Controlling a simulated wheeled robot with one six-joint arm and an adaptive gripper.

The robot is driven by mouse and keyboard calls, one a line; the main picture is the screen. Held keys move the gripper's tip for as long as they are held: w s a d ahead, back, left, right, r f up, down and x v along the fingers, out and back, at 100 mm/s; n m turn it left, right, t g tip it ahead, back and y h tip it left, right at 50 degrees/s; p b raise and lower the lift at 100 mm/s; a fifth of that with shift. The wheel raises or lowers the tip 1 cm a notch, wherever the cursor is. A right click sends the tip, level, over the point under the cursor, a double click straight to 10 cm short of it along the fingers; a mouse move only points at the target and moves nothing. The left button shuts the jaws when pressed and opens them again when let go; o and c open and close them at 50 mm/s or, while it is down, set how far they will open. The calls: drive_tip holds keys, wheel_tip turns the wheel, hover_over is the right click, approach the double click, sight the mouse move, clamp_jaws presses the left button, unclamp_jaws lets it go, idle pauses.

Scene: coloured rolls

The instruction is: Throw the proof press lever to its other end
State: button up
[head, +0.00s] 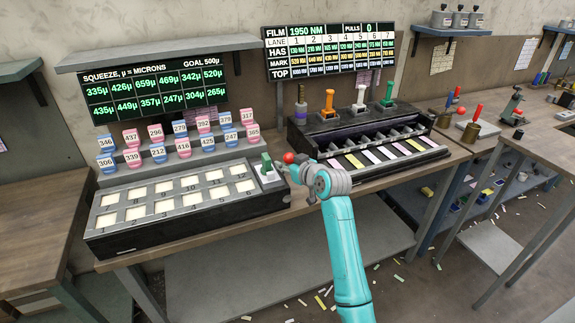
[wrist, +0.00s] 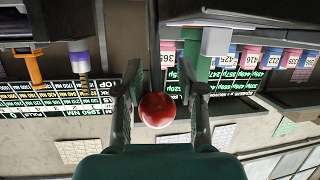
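A red ball knob (head: 289,158) shows just left of my gripper (head: 301,168) in the head view, between the tray bench unit and the black press. In the wrist view, which looks upside down, the red knob (wrist: 158,110) sits between the two fingers of my gripper (wrist: 160,98). A thin dark rod (wrist: 152,50) runs up the picture from it and looks like the lever's shaft. The fingers are spread, with a gap on both sides of the knob. The lever's base is hidden behind my gripper in the head view.
A green block (head: 267,164) stands close left, on the end of the grey unit with pale cells (head: 180,208). The black press (head: 345,128) with orange, white and green handles stands to the right. Numbered pink and blue rolls (head: 180,138) stand behind. Two screens hang above.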

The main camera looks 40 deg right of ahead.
drive_tip(key=shift+s+d+f, duration=0.1)
drive_tip(key=shift+s, duration=0.35)
drive_tip(key=v, duration=1.1)
drive_tip(key=s+a+f+m, duration=0.2)
drive_tip(key=s+a+f, duration=1.5)
drive_tip(key=f, duration=0.1)
drive_tip(key=s+a+r, duration=0.1)
drive_tip(key=s+a, duration=0.2)
drive_tip(key=s, duration=0.6)
drive_tip(key=s+a+r+n+y, duration=0.1)
drive_tip(key=s+a, duration=0.2)
drive_tip(key=s, duration=0.6)
drive_tip(key=s+a+r+n, duration=0.1)
drive_tip(key=s+a, duration=0.2)
drive_tip(key=s, duration=0.6)
drive_tip(key=shift+a+r+t+y, duration=0.3)
drive_tip(key=shift+a+r+y, duration=0.05)
drive_tip(key=shift+r+y, duration=0.05)
